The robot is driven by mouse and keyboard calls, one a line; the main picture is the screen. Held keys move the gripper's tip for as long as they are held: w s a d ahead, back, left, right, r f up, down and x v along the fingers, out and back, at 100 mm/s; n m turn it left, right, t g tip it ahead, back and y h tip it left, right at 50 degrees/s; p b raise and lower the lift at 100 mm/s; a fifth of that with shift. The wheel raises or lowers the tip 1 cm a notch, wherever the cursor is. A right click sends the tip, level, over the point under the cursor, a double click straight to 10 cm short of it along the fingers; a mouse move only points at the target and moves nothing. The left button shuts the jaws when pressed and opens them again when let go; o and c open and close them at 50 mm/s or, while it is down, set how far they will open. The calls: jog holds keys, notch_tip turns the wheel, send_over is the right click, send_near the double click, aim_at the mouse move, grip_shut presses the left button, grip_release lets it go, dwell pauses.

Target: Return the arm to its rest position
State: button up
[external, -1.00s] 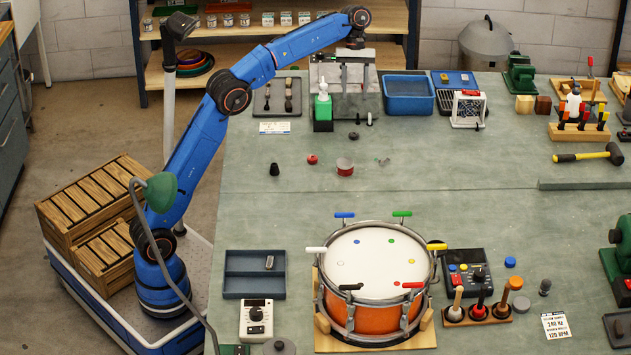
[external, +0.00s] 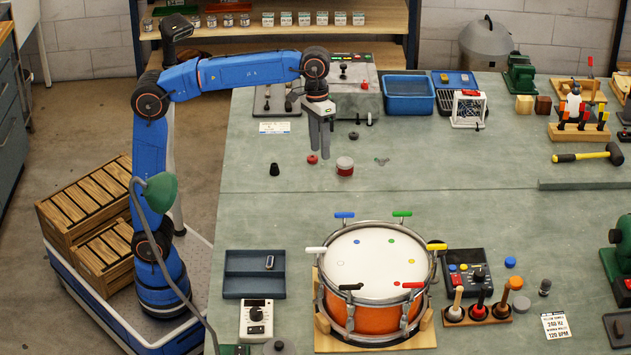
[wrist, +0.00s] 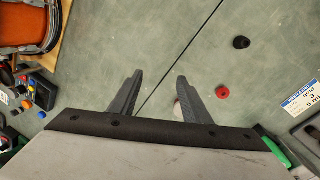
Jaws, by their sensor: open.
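My blue arm (external: 245,72) is bent at the left of the bench, with its forearm nearly level. My gripper (external: 320,150) points down above the back left part of the bench, near a small red knob (external: 312,159) and a small round tin (external: 345,166). Its two grey fingers are apart with nothing between them. The fingers also show in the wrist view (wrist: 156,95), over bare green bench top, with the red knob (wrist: 222,92) to their right.
An orange drum (external: 372,275) stands on a wooden base at the front. A dark blue tray (external: 240,285) lies to its left. A black knob (external: 275,169) stands left of my gripper. A blue bin (external: 409,95) is behind. Bench between my gripper and the drum is clear.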

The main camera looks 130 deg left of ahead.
jog(key=s+d+f+m, duration=0.3)
jog(key=d+m, duration=0.2)
jog(key=d, duration=0.5)
jog(key=s+d+f+m+t+y, duration=0.1)
jog(key=s+d+f+m, duration=0.2)
jog(key=d, duration=0.7)
jog(key=s+d+f+m, duration=0.2)
jog(key=s+d+m, duration=0.2)
jog(key=d, duration=0.6)
jog(key=shift+s+f+m+t+y, duration=0.2)
jog(key=shift+m, duration=0.5)
jog(key=shift+s+f+m+t+y, duration=0.15)
jog(key=shift+f+m+t+y, duration=0.05)
jog(key=shift+m, duration=0.5)
jog(key=s+d+f, duration=0.2)
jog(key=s+f, duration=0.4)
jog(key=f, duration=0.2)
jog(key=s+d+f+t, duration=0.1)
jog(key=s+d+f, duration=0.2)
jog(key=s+f, duration=0.3)
notch_tip(320, 180, down, 3)
jog(key=shift+s+d+f+n+h, duration=0.2)
jog(key=shift+n+h, duration=0.1)
jog(key=shift+h, duration=0.1)
